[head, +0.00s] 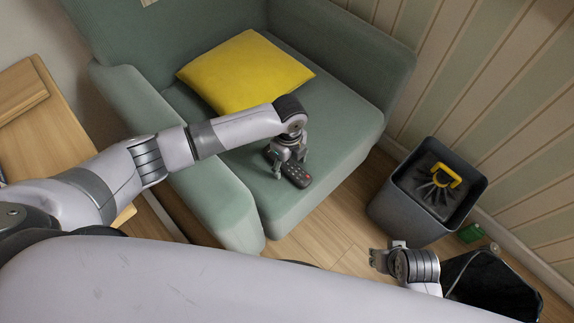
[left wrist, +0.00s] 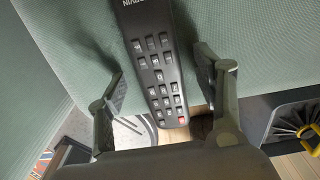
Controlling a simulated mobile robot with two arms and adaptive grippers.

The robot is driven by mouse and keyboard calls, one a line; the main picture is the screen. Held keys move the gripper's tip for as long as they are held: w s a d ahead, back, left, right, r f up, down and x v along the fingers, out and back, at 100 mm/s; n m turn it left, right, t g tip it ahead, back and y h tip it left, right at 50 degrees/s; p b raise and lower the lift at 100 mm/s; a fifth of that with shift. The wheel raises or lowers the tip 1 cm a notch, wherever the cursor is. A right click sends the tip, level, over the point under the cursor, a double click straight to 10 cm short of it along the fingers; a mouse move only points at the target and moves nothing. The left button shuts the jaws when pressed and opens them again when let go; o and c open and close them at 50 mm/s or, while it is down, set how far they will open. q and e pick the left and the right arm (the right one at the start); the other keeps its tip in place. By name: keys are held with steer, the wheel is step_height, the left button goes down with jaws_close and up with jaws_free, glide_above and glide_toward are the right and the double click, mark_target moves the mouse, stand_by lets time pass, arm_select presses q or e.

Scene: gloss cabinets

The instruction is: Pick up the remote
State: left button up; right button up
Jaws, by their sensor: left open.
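The dark remote (head: 296,173) lies on the seat of the green armchair (head: 340,122), near its front edge. My left gripper (head: 290,166) is right above the remote in the head view and hides part of it. In the left wrist view, the remote (left wrist: 157,65) runs between the two open fingers of my left gripper (left wrist: 160,88), with a gap on each side. Its buttons face up, with a red one at the near end. My right gripper (head: 378,262) is at the lower right of the head view, over the floor, away from the remote; its fingers are too small to read.
A yellow cushion (head: 245,72) lies on the seat behind the remote. A grey bin (head: 402,207) with a black and yellow object stands right of the armchair. A green item (head: 471,232) and a black bin (head: 492,285) are near the wall. A wooden table (head: 45,130) stands at left.

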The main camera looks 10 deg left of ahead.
arm_select(q)
steer(key=shift+f, duration=0.1)
steer(key=shift+c, duration=0.6)
steer(key=c, duration=1.2)
steer(key=shift+o, duration=0.2)
